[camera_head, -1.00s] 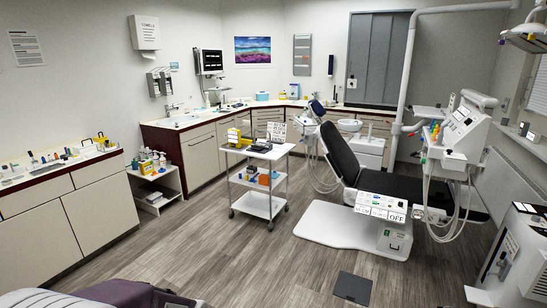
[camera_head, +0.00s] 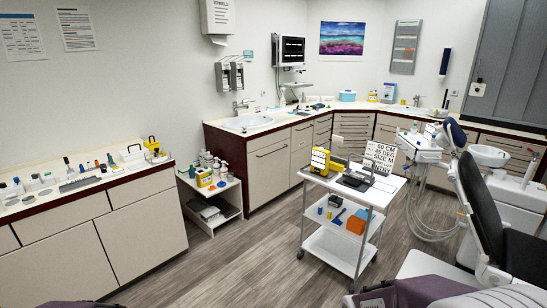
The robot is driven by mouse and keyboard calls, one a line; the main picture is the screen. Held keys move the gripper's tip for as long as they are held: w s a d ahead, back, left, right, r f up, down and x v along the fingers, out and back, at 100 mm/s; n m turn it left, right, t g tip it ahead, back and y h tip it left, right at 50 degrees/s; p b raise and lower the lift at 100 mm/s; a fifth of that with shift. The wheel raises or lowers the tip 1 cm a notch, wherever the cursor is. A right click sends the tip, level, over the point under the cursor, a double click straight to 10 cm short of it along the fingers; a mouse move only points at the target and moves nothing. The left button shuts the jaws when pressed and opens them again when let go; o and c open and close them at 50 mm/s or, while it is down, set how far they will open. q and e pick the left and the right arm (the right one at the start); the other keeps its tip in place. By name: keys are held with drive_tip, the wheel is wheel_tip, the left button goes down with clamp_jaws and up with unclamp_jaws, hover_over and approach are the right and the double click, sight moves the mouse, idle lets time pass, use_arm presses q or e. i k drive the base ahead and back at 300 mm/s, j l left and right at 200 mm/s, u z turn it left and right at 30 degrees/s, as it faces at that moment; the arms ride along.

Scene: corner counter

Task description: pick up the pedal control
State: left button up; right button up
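I cannot tell for sure which thing is the pedal control. A dark, low device (camera_head: 355,181) lies on the top shelf of the white cart (camera_head: 332,187), in front of a printed white sign (camera_head: 380,156). Its details are too small to make out. A yellow and black item (camera_head: 320,161) stands to its left on the same shelf. Neither of my grippers shows in the head view, and nothing is seen held.
The cart's lower shelves hold an orange box (camera_head: 357,222) and small blue items. A dental chair (camera_head: 485,215) stands at the right. A counter with small items (camera_head: 85,180) and a low shelf unit (camera_head: 212,197) are at the left. Floor (camera_head: 225,265) before the cart is clear.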

sight(368, 180)
drive_tip(key=i+j+z, duration=0.1)
drive_tip(key=i+z, duration=0.2)
drive_tip(key=i, duration=0.25)
drive_tip(key=i+j+z, duration=0.3)
drive_tip(key=i, duration=0.25)
drive_tip(key=i+j+z, duration=0.35)
drive_tip(key=i, duration=0.2)
drive_tip(key=i+j+z, duration=1)
drive_tip(key=j, duration=0.35)
drive_tip(key=i+j+z, duration=0.25)
drive_tip(key=j, duration=0.2)
drive_tip(key=i+j, duration=0.25)
drive_tip(key=i+l, duration=0.05)
